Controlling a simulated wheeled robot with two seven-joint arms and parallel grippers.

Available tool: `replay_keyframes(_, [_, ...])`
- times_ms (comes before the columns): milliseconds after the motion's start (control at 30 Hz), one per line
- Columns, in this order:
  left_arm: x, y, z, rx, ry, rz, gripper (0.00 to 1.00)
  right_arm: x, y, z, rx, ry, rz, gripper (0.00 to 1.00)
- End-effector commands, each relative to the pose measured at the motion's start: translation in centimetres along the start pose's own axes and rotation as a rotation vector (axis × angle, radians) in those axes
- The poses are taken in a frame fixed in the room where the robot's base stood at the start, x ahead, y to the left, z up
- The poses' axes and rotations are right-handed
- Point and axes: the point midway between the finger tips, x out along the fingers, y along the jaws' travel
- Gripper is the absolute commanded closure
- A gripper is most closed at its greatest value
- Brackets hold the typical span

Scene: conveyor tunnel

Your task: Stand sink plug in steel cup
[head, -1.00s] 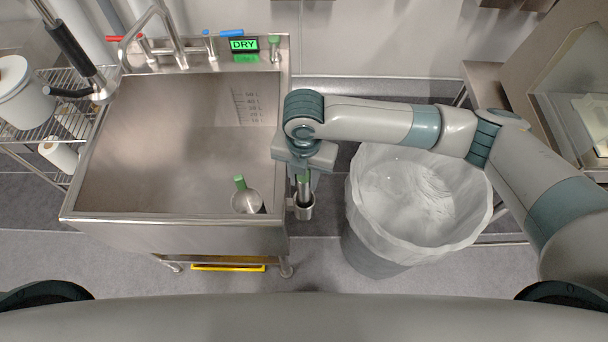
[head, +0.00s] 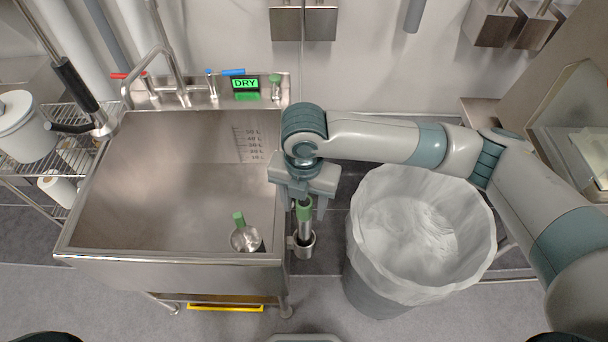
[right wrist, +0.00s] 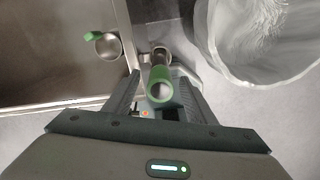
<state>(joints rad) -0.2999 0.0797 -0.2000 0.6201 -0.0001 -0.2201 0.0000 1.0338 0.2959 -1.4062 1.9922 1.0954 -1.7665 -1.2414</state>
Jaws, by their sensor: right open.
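The sink plug (head: 304,213), a grey tube with a green top, stands upright at the sink's right outer side. Its lower end appears to be inside the steel cup (head: 305,246) there. In the right wrist view the plug's green ring top (right wrist: 160,84) is in front of the cup (right wrist: 160,54). My right gripper (head: 303,208) is open, one finger on each side of the plug's green top, with visible gaps in the wrist view. My left gripper is not in view.
The steel sink (head: 160,190) is on the left, with a green-handled steel scoop (head: 245,240) in its near right corner. A lined waste bin (head: 420,230) stands right of the cup. A sign (head: 245,83) reads DRY. A wire shelf (head: 35,160) is far left.

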Motion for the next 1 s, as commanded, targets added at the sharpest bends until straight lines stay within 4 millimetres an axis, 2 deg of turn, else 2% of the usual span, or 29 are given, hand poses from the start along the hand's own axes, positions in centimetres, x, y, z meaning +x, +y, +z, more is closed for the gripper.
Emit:
replay_keyframes(300, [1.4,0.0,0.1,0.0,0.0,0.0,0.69,-6.5,0.0,0.1,-0.003,-0.005,0.003,0.49])
replay_keyframes(500, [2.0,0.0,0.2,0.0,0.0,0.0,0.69,-9.9,0.1,0.1,-0.001,-0.003,0.002,0.49])
replay_keyframes(700, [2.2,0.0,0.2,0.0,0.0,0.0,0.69,-11.7,0.0,0.0,-0.001,-0.002,0.001,0.49])
replay_keyframes(1000, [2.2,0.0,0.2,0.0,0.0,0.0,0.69,-12.0,0.0,0.0,-0.001,0.0,0.0,0.49])
